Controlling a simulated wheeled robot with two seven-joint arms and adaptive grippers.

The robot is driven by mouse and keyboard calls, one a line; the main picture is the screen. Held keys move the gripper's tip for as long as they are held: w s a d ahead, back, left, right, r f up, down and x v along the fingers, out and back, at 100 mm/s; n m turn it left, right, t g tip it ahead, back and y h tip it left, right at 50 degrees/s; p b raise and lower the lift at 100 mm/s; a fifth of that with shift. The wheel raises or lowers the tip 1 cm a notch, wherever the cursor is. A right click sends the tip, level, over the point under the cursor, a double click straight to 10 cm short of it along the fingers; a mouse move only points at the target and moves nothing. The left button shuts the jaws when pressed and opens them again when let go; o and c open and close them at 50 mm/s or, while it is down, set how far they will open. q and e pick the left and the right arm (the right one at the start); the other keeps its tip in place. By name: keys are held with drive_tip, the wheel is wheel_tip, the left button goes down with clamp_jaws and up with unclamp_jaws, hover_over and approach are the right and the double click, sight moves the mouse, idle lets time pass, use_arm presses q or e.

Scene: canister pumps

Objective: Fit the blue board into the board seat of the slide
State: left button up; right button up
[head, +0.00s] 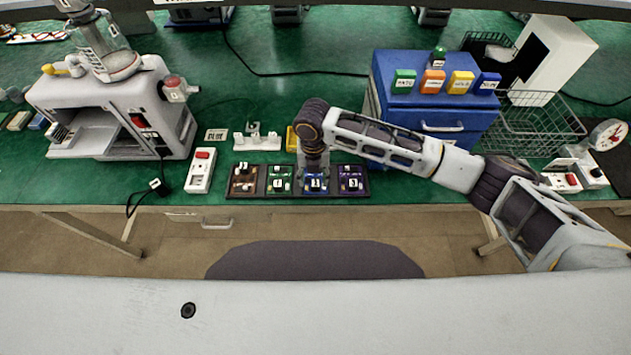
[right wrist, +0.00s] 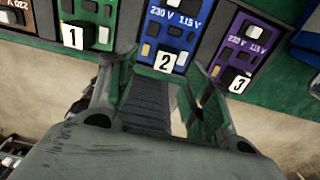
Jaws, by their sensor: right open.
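The blue board (head: 316,189) lies in a dark rack (head: 262,194) on the green bench, between a green board (head: 279,180) and a purple board (head: 352,181). In the right wrist view the blue board (right wrist: 176,30) carries a label 2 and the print 230 V 115 V. My right gripper (head: 314,174) points down at the blue board; its two fingers (right wrist: 160,85) are apart with nothing between them. A pale slide-like tray (head: 82,141) sticks out of the white machine at left; its board seat cannot be made out. My left gripper is out of view.
A brown board (head: 243,181) fills the rack's left end. A white switch box (head: 201,170) and small white parts (head: 257,141) are near the rack. A blue cabinet (head: 432,110) and a wire basket (head: 530,125) stand at right.

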sight(316, 183)
drive_tip(key=shift+f, duration=0.2)
drive_tip(key=shift+w+d+f+p, duration=0.1)
drive_tip(key=shift+d+f+p, duration=0.1)
drive_tip(key=shift+f, duration=1.05)
drive_tip(key=shift+w+d+f+p, duration=0.1)
drive_tip(key=shift+f+p, duration=0.05)
drive_tip(key=shift+f, duration=1.1)
clamp_jaws()
drive_tip(key=shift+r+b, duration=0.3)
drive_tip(key=shift+r, duration=4.75)
